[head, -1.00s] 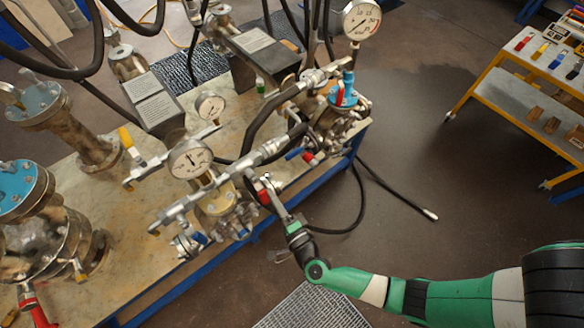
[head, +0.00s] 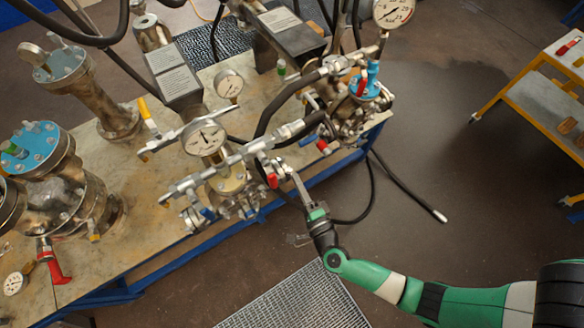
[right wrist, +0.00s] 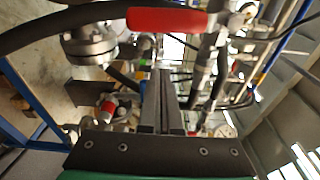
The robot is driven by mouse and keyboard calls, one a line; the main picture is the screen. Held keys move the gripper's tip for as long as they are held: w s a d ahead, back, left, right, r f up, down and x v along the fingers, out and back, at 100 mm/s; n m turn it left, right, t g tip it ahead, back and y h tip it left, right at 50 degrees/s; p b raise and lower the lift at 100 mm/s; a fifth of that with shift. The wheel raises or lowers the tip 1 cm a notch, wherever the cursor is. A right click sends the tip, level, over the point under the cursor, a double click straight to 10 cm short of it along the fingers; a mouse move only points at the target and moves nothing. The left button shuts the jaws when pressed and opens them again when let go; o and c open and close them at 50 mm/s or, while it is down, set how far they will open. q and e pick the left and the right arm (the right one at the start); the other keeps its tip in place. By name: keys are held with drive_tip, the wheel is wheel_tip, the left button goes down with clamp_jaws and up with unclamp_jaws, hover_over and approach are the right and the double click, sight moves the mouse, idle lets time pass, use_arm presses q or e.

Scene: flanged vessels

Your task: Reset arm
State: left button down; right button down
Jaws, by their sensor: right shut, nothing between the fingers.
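My right gripper (head: 281,168) reaches in from the right on my green and black arm. Its long grey fingers are at the front manifold of the vessel bench, close beside a red valve handle (head: 272,181). In the right wrist view the gripper (right wrist: 161,75) has its two fingers together with nothing between them. A red lever (right wrist: 166,20) lies across the view beyond the fingertips. I cannot tell whether the fingers touch any pipework. My left gripper is not in view.
The bench (head: 130,235) carries flanged vessels (head: 60,190), pipes and a round gauge (head: 204,138). Black hoses hang over it, and one trails on the floor (head: 430,150). A yellow-framed trolley (head: 540,110) stands at right. Floor between bench and trolley is mostly open.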

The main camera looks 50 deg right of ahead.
drive_tip(key=v, duration=0.7)
drive_tip(key=shift+w, duration=0.1)
